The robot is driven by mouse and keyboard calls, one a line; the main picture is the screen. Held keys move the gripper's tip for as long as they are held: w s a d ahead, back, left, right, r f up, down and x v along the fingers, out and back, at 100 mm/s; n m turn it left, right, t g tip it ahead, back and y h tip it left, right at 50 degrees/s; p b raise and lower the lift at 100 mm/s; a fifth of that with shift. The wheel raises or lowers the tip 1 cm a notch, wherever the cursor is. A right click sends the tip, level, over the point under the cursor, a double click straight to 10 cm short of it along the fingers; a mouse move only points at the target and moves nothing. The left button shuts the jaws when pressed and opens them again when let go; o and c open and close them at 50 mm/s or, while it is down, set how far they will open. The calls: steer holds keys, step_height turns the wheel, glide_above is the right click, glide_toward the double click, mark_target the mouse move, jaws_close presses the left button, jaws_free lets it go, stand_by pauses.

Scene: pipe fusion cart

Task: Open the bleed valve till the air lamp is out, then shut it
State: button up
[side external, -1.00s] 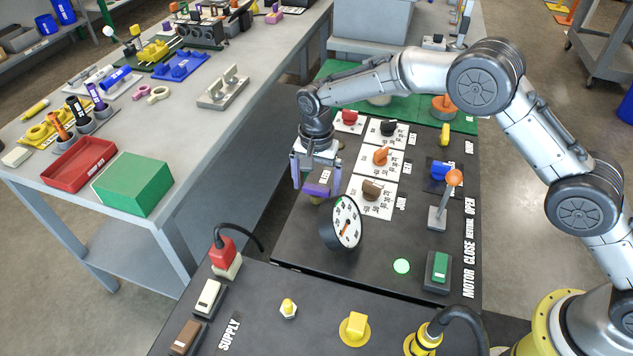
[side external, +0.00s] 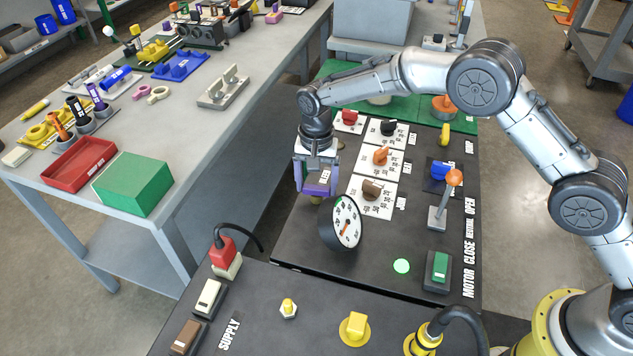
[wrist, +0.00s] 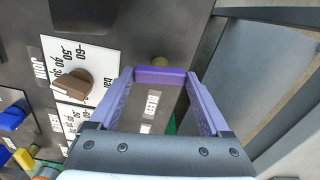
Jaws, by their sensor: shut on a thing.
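My gripper (side external: 317,184) points down at the far left edge of the black panel, its lavender fingers closed on the ends of a purple bar handle (side external: 317,190).
A round dial gauge (side external: 346,222) stands close in front of my gripper. Brown (side external: 372,189) and orange (side external: 381,155) knobs sit to its right on white scales. An orange-topped lever (side external: 453,178) stands further right. The panel between gauge and lever is clear.

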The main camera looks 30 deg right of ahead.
mark_target(316, 187)
steer(key=n, duration=0.4)
steer(key=shift+n, duration=0.3)
steer(key=n, duration=0.3)
steer(key=shift+w+n, duration=0.1)
steer(key=shift+n, duration=0.2)
steer(key=n, duration=0.4)
steer(key=shift+n, duration=2.1)
steer(key=o, duration=1.2)
step_height(316, 187, up, 14)
steer(key=shift+f, duration=0.1)
